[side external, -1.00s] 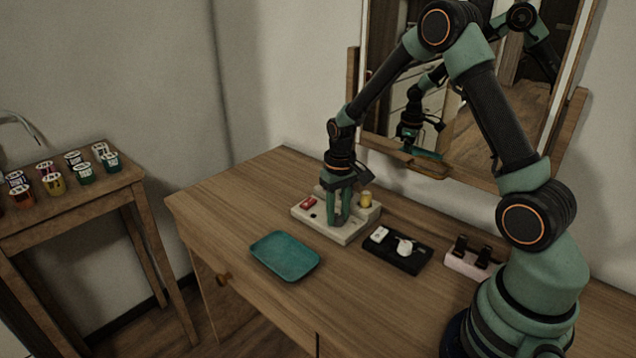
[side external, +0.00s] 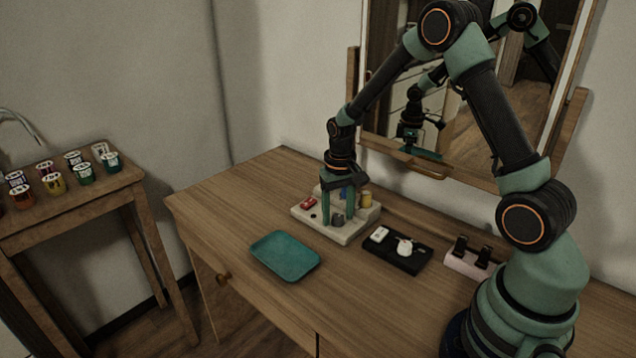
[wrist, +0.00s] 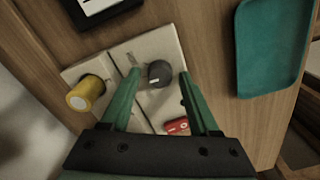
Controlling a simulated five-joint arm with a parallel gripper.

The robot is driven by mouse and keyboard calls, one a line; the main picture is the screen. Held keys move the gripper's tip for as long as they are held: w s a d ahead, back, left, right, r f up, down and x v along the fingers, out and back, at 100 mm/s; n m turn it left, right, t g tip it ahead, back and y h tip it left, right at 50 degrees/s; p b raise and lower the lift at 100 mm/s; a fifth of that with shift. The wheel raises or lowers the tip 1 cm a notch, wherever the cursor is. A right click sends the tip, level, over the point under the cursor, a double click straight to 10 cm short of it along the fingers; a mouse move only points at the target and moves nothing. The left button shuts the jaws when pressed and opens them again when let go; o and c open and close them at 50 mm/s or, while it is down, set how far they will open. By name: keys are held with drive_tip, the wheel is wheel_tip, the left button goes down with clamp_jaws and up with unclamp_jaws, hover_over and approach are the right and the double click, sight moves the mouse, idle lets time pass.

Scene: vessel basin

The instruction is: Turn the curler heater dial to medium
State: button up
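The cream heater unit (side external: 345,236) sits on the wooden table below my gripper. Its dark grey dial (wrist: 160,73) has a pale pointer line in the wrist view; I cannot read any setting marks. The dial also shows in the side view (side external: 337,220). My gripper (wrist: 159,72) is open, its two green fingers on either side of the dial with visible gaps in the wrist view. In the side view the fingers (side external: 338,218) reach down close to the unit's top. Whether either finger touches the dial is not clear.
The unit also carries a red switch (side external: 309,202) and a yellow cylinder (side external: 366,199). A teal tray (side external: 286,256) lies in front, a black unit with white parts (side external: 398,262) to the right, and a pink holder (side external: 467,264) farther right. A mirror (side external: 450,110) stands behind.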

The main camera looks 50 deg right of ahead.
sight(338, 215)
idle(0.3)
wheel_tip(338, 215, up, 12)
idle(0.5)
drive_tip(key=s+a+r+n+t, duration=0.5)
drive_tip(key=s+a+r, duration=0.5)
drive_tip(key=s, duration=0.3)
drive_tip(key=shift+t, duration=0.3)
